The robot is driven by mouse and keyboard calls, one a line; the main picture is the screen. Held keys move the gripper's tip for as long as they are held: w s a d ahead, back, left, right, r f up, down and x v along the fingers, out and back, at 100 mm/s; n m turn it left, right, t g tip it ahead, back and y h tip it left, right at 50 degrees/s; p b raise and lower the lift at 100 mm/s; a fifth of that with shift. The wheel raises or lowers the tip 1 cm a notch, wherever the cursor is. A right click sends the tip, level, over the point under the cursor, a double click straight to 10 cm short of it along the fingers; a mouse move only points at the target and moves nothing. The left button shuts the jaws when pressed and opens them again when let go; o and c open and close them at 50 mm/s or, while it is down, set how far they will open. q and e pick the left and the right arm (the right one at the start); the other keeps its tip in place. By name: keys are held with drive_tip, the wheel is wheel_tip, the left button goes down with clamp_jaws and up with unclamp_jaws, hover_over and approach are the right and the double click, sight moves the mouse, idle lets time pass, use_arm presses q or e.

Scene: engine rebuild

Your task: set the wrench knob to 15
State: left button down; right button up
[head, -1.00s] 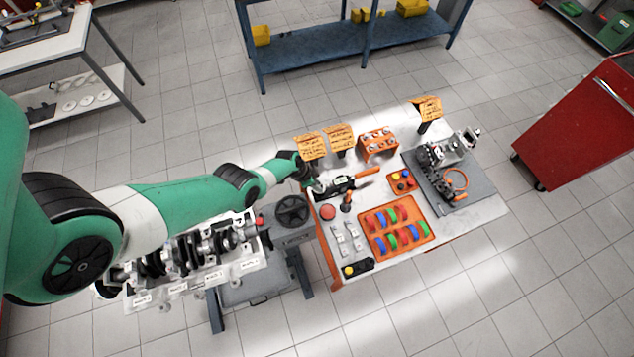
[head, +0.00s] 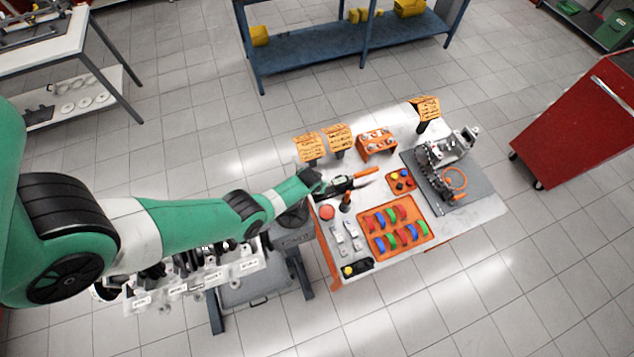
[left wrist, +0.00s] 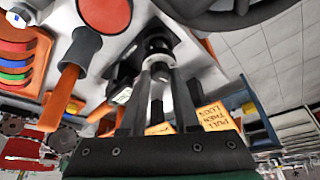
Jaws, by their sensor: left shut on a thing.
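The wrench (head: 341,186) lies at the left end of the bench top, with a black body, a small display and an orange part toward the right. My left gripper (head: 316,181) is at its left end. In the left wrist view, the fingers of my left gripper (left wrist: 160,72) are closed around the dark round wrench knob (left wrist: 157,45). The wrench's display (left wrist: 122,97) shows small and tilted beside the fingers, and its number is not readable. My right gripper is in neither view.
A red button (head: 327,212) and an upright orange-handled tool (head: 346,202) stand close to the wrench. An orange tray (head: 407,242) of coloured shells lies to the right. Orange sign boards (head: 308,147) stand behind. An engine block (head: 200,285) is below my arm.

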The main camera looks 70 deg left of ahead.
use_arm(q)
drive_tip(key=n, duration=0.1)
drive_tip(key=n+b, duration=0.1)
drive_tip(key=n+g, duration=0.1)
drive_tip(key=shift+w+d+f+y+b, duration=0.1)
drive_tip(key=shift+f+y+b, duration=0.2)
drive_tip(key=shift+b, duration=0.1)
drive_tip(key=n, duration=0.1)
drive_tip(key=n+g, duration=0.1)
drive_tip(key=shift+w+r+n, duration=0.1)
drive_tip(key=shift+r+n, duration=0.1)
drive_tip(key=shift+n, duration=0.1)
drive_tip(key=shift+n+g+b, duration=0.3)
drive_tip(key=shift+n+b, duration=0.05)
drive_tip(key=shift+n, duration=0.55)
drive_tip(key=n+b, duration=0.1)
drive_tip(key=n+g+b, duration=0.1)
drive_tip(key=shift+w+f+n, duration=0.15)
drive_tip(key=shift+n, duration=0.15)
drive_tip(key=shift+n+b, duration=0.3)
drive_tip(key=shift+n, duration=0.1)
drive_tip(key=c, duration=0.6)
unclamp_jaws()
drive_tip(key=shift+g, duration=0.3)
drive_tip(key=shift+c, duration=0.2)
drive_tip(key=shift+r, duration=0.2)
